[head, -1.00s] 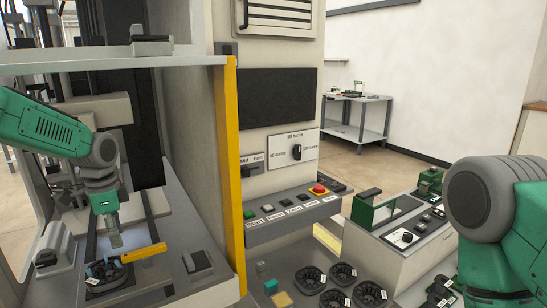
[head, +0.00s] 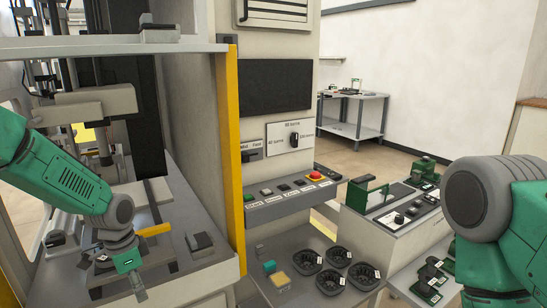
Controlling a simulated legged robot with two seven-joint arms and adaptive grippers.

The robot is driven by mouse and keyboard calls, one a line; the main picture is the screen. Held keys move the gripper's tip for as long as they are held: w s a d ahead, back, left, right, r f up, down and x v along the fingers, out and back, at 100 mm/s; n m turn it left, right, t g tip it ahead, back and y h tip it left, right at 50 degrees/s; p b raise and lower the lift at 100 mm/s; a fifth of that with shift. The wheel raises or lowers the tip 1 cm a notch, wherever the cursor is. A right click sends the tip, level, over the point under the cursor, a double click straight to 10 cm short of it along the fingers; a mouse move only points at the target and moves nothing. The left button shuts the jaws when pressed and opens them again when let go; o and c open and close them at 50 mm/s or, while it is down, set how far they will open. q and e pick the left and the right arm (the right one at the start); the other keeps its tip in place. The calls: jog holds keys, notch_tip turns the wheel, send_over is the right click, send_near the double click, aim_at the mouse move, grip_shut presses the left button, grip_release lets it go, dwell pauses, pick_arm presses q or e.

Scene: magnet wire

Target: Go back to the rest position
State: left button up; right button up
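My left arm comes in from the left across the front of the winding machine. I see nothing clearly held. A yellow bar (head: 154,230) lies behind the wrist on the bed. The wrist hides most of the area beside it. My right arm shows as a green and grey elbow at the right edge. Its gripper is out of view.
A yellow post (head: 231,160) stands right of the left arm.

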pick_arm(q)
jog(key=s+d+f+n+b, duration=0.2)
jog(key=s+d+f, duration=0.1)
jog(key=s+f, duration=0.5)
jog(key=s+d+f+n+b, duration=0.25)
jog(key=s+f, duration=0.45)
jog(key=f, duration=0.4)
jog(key=s+a+f+n+b, duration=0.1)
jog(key=s+f+n+b, duration=0.1)
jog(key=s, duration=0.8)
jog(key=s+f+n+b, duration=0.3)
jog(key=s+f, duration=0.1)
jog(key=s, duration=0.6)
jog(key=shift+s+a+f+y, duration=0.15)
jog(key=shift+a+f+y, duration=0.1)
jog(key=shift+a+y, duration=0.15)
